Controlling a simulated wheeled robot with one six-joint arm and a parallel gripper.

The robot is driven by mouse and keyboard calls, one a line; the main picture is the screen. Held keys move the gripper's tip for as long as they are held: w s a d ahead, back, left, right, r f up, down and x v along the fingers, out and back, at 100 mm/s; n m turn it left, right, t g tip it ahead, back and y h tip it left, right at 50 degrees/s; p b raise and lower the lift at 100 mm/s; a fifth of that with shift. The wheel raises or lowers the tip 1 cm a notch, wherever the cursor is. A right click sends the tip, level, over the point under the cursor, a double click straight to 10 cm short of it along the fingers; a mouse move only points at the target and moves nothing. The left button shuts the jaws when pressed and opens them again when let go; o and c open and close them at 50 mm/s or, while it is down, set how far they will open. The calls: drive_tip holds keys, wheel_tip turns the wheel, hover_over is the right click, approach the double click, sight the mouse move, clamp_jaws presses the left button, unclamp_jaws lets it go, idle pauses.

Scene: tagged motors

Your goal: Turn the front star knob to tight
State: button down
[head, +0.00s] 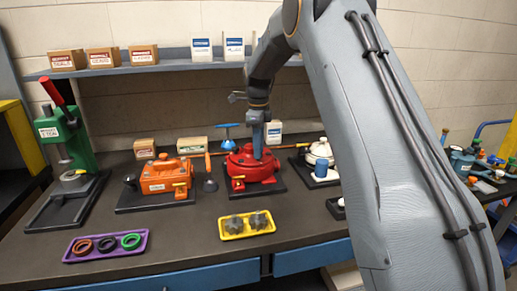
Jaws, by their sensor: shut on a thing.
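A red motor (241,164) sits on a dark base plate near the middle of the bench. My gripper (258,153) points down onto the top of this motor and is shut on a small part there. The jaws hide that part; from its place it appears to be a star knob, but its shape and its tight mark cannot be seen. A yellow tag (238,185) is at the motor's front left. Two grey star-shaped knobs (235,224) (258,221) lie loose in a yellow tray (231,236) in front of the motor.
An orange motor (166,176) and a green press (63,138) stand to the left. A purple tray (105,257) holds rings. A white round-topped unit (318,153) is right of the red motor. Boxes stand on the shelf (172,65) above. My arm hides much of the right side.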

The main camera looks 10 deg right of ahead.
drive_tip(key=shift+w+r+m, duration=0.15)
drive_tip(key=shift+r+m, duration=0.15)
drive_tip(key=shift+m, duration=0.5)
drive_tip(key=c, duration=1.9)
unclamp_jaws()
drive_tip(key=shift+c, duration=0.2)
drive_tip(key=shift+o, duration=0.6)
drive_tip(key=shift+f, duration=0.15)
wheel_tip(320, 180, up, 8)
drive_tip(key=b, duration=0.2)
drive_tip(key=shift+f, duration=0.1)
